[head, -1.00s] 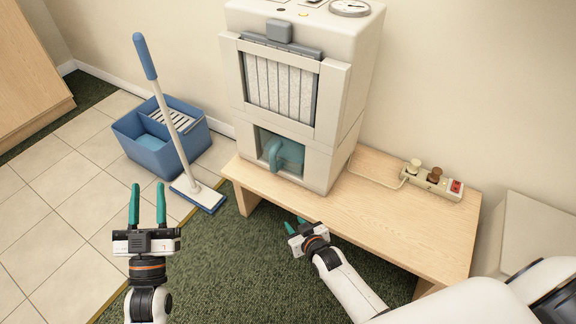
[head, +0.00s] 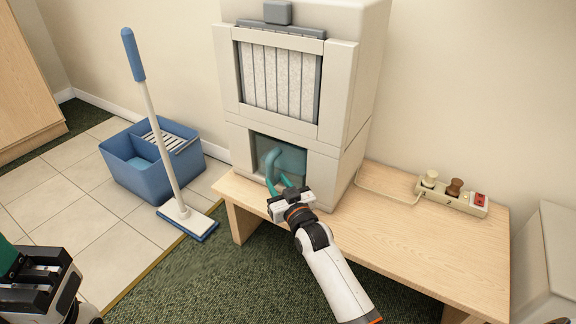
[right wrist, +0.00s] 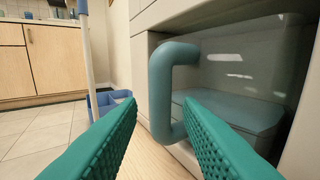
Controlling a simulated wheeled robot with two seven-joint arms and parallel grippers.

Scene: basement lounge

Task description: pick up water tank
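The water tank (head: 292,160) is a teal, see-through container with a thick curved handle (right wrist: 160,90). It sits in the lower opening of the white appliance (head: 345,110); it fills much of the right wrist view (right wrist: 235,100). My right gripper (head: 278,181) is in front of the tank at the handle. In the right wrist view its two green fingers (right wrist: 162,103) are apart, with the handle showing between and just beyond their tips. Whether they touch it I cannot tell. My left gripper (head: 12,258) is at the lower left edge, partly cut off, away from the tank.
The appliance stands on a low wooden bench (head: 420,235). A power strip (head: 452,194) with plugs lies on the bench's right part. A blue mop bucket (head: 150,175) and a mop (head: 160,130) stand left of the bench. Green carpet (head: 190,275) lies in front.

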